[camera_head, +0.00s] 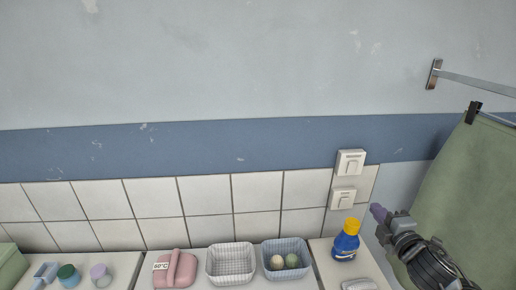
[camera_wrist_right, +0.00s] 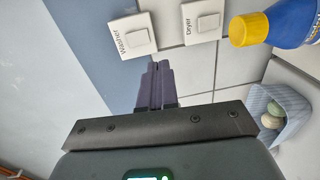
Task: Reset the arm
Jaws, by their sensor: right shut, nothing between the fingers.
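My right gripper (camera_head: 378,212) comes in at the lower right of the head view, with its purple fingertips pointing up and left. It is shut and empty, and it stands to the right of the blue bottle and below the wall switches. In the right wrist view its fingers (camera_wrist_right: 156,86) are together, with nothing between them. They point toward the wall below the switch labelled Washer (camera_wrist_right: 132,36). My left gripper is not in either view.
The Dryer switch (camera_wrist_right: 202,20) is beside it. A green cloth (camera_head: 460,190) hangs at right.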

